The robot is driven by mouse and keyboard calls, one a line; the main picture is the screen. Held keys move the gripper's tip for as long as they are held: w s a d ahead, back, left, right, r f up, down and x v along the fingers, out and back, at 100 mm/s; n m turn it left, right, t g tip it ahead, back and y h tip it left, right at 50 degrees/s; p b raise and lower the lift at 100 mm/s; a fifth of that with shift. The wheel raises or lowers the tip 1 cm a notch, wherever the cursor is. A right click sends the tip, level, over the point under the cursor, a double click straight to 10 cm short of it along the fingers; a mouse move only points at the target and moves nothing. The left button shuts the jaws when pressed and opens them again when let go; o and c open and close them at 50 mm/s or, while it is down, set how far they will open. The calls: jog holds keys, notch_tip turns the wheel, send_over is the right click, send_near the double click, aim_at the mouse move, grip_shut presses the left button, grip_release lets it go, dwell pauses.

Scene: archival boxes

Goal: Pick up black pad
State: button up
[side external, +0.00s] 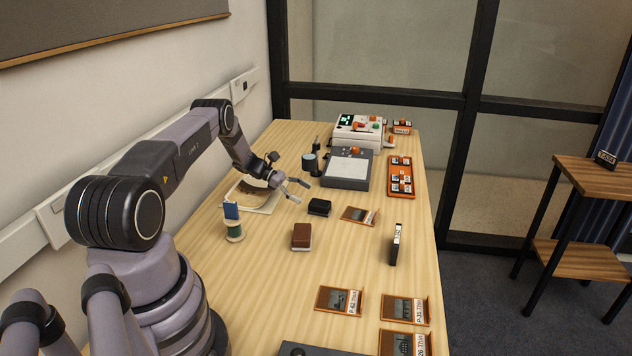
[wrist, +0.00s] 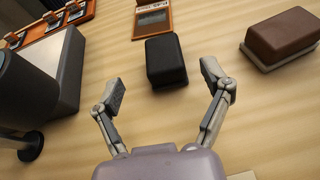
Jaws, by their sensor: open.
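The black pad (side external: 319,207) is a small dark block lying on the wooden table, near the middle. It also shows in the wrist view (wrist: 165,60), just beyond and between my fingertips. My gripper (side external: 296,190) is open and empty, a little to the left of and behind the pad in the side external view. I see no contact with the pad.
A brown block (side external: 302,237) lies nearer the camera. A grey lightbox (side external: 347,169) and a dark cylinder on a stand (side external: 311,162) stand behind. An orange holder (side external: 359,215) lies right of the pad. A blue and green spool stack (side external: 233,221) stands left. Table between is clear.

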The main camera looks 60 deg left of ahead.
aim_at(320, 202)
jog(key=shift+x, duration=3.05)
jog(key=shift+s, duration=0.15)
jog(key=c, duration=1.2)
jog(key=shift+c, duration=0.2)
